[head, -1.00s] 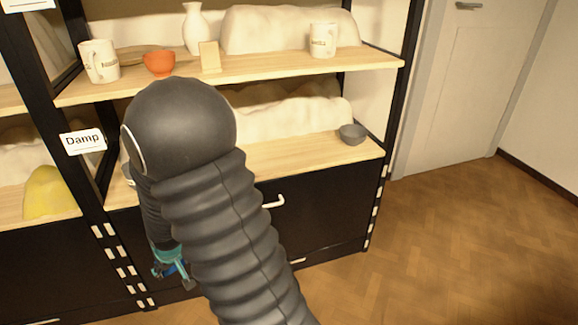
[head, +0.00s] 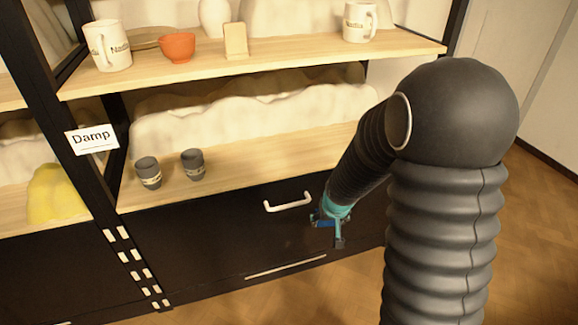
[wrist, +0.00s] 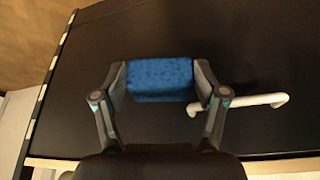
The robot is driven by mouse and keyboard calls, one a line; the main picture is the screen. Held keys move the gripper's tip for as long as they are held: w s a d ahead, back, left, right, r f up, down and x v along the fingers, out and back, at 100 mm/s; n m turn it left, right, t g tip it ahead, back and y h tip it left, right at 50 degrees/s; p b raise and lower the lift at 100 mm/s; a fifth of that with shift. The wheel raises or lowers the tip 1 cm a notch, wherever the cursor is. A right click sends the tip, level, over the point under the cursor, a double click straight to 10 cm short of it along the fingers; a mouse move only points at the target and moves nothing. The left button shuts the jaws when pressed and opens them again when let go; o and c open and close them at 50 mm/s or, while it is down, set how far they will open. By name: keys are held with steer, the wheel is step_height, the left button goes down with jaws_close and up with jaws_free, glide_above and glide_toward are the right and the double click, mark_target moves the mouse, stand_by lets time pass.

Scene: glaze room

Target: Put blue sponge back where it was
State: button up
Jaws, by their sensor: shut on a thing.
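The blue sponge (wrist: 160,79) is a blue block, clamped between the two fingers of my gripper (wrist: 160,82) in the wrist view. In the head view my gripper (head: 328,222) hangs in front of the black cabinet front, just right of a white drawer handle (head: 288,202) and below the lower wooden shelf. The sponge is mostly hidden there; only a small blue patch shows at the fingers. In the wrist view the white handle (wrist: 250,102) shows beyond the right finger.
Two dark grey cups (head: 149,172) (head: 193,164) stand on the lower shelf (head: 240,160). The upper shelf holds mugs (head: 108,46) (head: 359,22), an orange bowl (head: 177,47) and a small beige block (head: 235,41). A "Damp" label (head: 91,139) is on the left post. A yellow lump (head: 55,195) lies further left.

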steer(key=s+a+r+n+y+b, duration=0.1)
steer(key=s+a+r+b, duration=0.2)
steer(key=a+r+b, duration=0.4)
steer(key=s+a+r+n+b, duration=0.2)
steer(key=s+a+r+b, duration=0.15)
steer(key=a+r, duration=0.45)
steer(key=r, duration=0.2)
glide_above(264, 169)
steer(key=s, duration=0.2)
steer(key=shift+w+d+f, duration=0.15)
steer(key=shift+w+d, duration=0.05)
steer(key=shift+w, duration=0.05)
steer(key=shift+w+f+b, duration=0.1)
steer(key=shift+f+b, duration=0.25)
steer(key=shift+f, duration=1.4)
steer(key=shift+f, duration=0.2)
steer(key=o, duration=1.2)
